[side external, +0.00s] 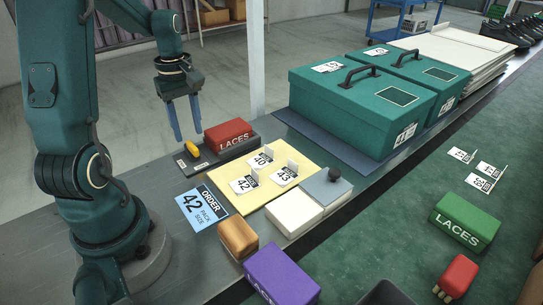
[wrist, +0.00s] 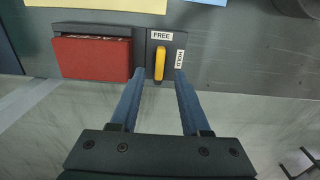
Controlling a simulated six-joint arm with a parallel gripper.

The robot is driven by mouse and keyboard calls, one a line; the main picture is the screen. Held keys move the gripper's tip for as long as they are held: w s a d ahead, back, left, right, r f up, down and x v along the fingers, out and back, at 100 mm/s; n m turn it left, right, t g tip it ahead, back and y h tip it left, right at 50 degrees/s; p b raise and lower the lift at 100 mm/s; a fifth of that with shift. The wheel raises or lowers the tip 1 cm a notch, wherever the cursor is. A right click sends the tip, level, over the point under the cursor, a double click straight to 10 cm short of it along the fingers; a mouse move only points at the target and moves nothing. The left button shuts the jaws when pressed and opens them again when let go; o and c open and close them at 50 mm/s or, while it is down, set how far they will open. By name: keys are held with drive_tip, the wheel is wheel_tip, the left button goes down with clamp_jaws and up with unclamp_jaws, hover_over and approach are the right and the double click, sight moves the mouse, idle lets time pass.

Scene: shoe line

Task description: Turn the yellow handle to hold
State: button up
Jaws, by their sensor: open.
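The yellow handle (wrist: 160,62) sits on a small dark panel in the wrist view. It lies lengthwise toward the FREE label (wrist: 161,35) at its upper end. The HOLD label (wrist: 179,60) is to its right. In the side external view the handle (side external: 192,149) is on the dark base beside the red LACES box. My gripper (wrist: 160,72) is open and empty, its blue fingertips appearing either side of the handle's lower part.
The red LACES box (side external: 229,134) stands right beside the handle. A yellow board (side external: 262,197) with number cards and the blue order card (side external: 203,208) lie nearer the camera. Two green lidded boxes (side external: 345,110) stand behind on the right.

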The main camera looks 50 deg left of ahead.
sight(192, 145)
drive_tip(key=shift+f, duration=1.9)
clamp_jaws()
